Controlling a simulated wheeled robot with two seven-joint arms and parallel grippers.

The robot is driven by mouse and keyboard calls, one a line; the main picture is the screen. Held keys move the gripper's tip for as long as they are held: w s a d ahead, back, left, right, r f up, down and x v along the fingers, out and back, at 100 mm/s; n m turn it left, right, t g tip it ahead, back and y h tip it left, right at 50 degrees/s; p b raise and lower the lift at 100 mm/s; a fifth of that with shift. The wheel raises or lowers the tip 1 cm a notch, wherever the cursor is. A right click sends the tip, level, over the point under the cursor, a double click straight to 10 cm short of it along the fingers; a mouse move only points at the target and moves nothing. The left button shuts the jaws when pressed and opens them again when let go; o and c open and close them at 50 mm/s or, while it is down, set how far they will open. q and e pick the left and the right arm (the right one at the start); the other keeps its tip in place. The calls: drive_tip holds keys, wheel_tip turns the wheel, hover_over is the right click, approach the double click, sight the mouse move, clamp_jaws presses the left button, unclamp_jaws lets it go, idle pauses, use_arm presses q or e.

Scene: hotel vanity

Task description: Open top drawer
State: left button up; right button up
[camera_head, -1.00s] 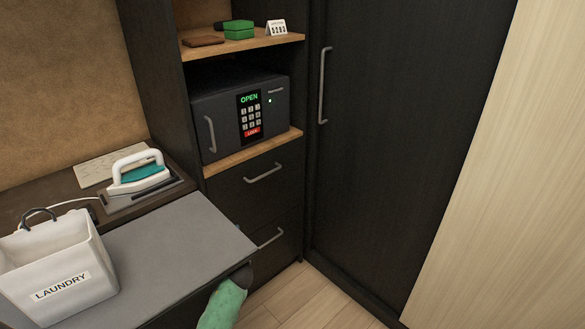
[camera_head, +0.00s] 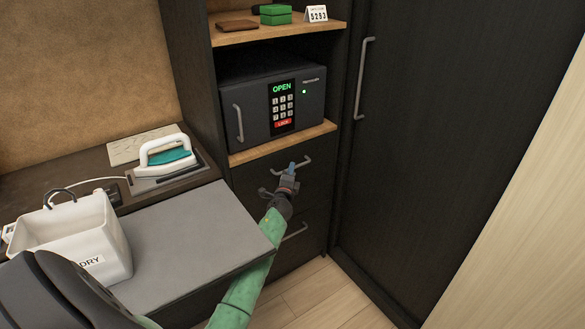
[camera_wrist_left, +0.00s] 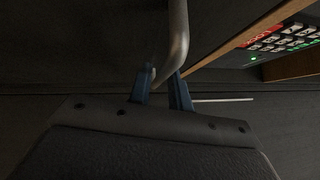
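The top drawer (camera_head: 255,184) is a dark front below the safe's wooden shelf, and it looks closed. Its grey bar handle (camera_head: 305,162) also shows in the left wrist view (camera_wrist_left: 178,35), running down between the fingers. My left gripper (camera_head: 290,169) is at this handle. In the left wrist view its two blue fingers (camera_wrist_left: 161,88) stand close together on either side of the bar, with little gap left, so it looks shut on the handle. My right gripper is not in view.
A lower drawer handle (camera_head: 295,231) sits below. The safe (camera_head: 245,105) stands above, its display reading OPEN. A grey board (camera_head: 190,240), a laundry basket (camera_head: 110,235) and an iron (camera_head: 165,160) are at left. A tall dark door (camera_head: 430,150) is at right.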

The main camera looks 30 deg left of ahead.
use_arm(q)
drive_tip(key=shift+x, duration=0.8)
clamp_jaws()
